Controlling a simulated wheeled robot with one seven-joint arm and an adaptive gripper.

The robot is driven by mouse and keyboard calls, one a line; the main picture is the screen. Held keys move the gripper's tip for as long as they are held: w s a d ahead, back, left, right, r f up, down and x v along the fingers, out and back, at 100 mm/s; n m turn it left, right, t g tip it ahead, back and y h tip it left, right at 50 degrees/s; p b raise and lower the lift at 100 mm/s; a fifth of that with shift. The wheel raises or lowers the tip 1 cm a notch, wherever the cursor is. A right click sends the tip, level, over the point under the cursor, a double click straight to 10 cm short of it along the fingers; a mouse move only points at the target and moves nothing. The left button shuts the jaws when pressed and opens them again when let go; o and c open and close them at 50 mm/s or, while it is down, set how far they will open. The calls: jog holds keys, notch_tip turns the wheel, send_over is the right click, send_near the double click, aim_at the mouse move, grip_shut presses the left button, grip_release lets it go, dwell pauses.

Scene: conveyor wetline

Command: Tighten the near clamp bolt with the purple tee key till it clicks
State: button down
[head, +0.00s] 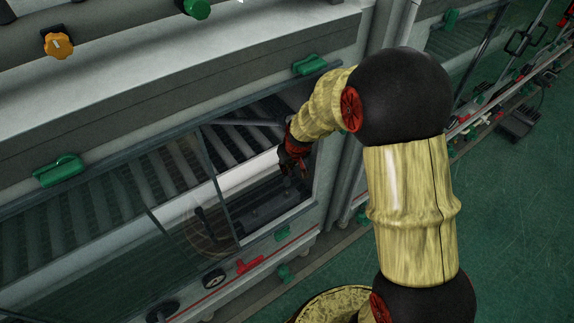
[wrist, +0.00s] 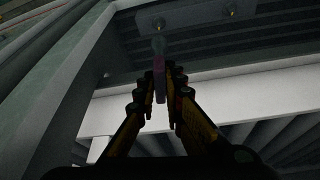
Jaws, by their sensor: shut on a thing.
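My gripper (head: 293,155) reaches through the open window of the machine in the head view. In the wrist view its fingers (wrist: 161,86) are closed around the purple tee key (wrist: 159,66). The key's slim shaft points away from me, with a grey-green tip. Beyond the tip is a dark plate with two brassy bolts, one straight ahead (wrist: 160,22) and one to the right (wrist: 232,12). The tip looks in line with the bolt straight ahead, but I cannot tell whether they touch. The key cannot be made out in the head view.
A pale beam (wrist: 220,95) crosses behind my fingers, with rollers below it. A grey post (wrist: 70,90) stands to the left. In the head view, a sliding glass panel (head: 170,190) borders the opening on the left, and a green handle (head: 310,65) sits above it.

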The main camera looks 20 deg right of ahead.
aim_at(288, 180)
jog(key=shift+s+d+f+b, duration=0.1)
jog(key=shift+b, duration=0.4)
jog(key=shift+f, duration=0.3)
jog(key=shift+f+b, duration=2.1)
jog(key=shift+f, duration=0.25)
jog(key=shift+f+b, duration=0.9)
jog(key=shift+f, duration=0.1)
jog(key=c, duration=2.5)
grip_release()
grip_shut()
